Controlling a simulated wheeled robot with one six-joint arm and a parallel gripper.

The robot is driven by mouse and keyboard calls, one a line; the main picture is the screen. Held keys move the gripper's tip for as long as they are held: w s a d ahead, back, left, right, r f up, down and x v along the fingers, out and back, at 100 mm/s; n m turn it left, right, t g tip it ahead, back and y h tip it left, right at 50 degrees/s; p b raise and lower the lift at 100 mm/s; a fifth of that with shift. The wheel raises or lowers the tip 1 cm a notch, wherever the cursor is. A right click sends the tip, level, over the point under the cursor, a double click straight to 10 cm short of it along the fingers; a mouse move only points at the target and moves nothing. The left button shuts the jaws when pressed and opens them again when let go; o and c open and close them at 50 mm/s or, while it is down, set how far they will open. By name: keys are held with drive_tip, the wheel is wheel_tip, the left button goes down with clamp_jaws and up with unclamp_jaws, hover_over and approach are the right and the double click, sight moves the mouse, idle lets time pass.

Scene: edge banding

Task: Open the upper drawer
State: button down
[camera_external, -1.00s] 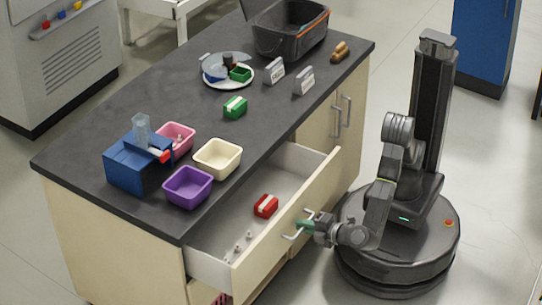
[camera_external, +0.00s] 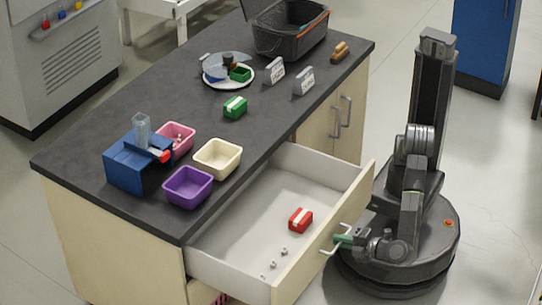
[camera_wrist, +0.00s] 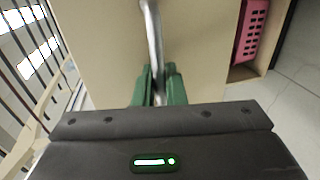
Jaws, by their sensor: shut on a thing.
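The upper drawer (camera_external: 318,238) stands well out from the counter cabinet. Inside it lie a red and white box (camera_external: 300,220) and several small pale pieces (camera_external: 274,263) near its front left. My gripper (camera_external: 343,239) is at the metal bar handle (camera_external: 329,252) on the drawer front, its green fingers shut on the bar. In the wrist view the green fingers (camera_wrist: 160,88) close around the handle (camera_wrist: 152,35), which runs up from between them.
On the dark countertop (camera_external: 120,125) stand purple (camera_external: 188,188), cream (camera_external: 218,158) and pink bins, a blue device (camera_external: 130,165) and a black basket (camera_external: 290,35). A pink basket (camera_wrist: 250,30) shows in an opening below the drawer in the wrist view. Floor right of my base is clear.

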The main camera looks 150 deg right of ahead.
drive_tip(key=c, duration=1.6)
unclamp_jaws()
drive_tip(key=p+v, duration=0.3)
drive_tip(key=v, duration=1.1)
drive_tip(key=shift+f+p, duration=0.1)
drive_tip(key=shift+p, duration=0.2)
drive_tip(key=shift+d, duration=0.15)
drive_tip(key=b+x, duration=0.3)
drive_tip(key=x, duration=1.1)
drive_tip(key=shift+b, duration=0.3)
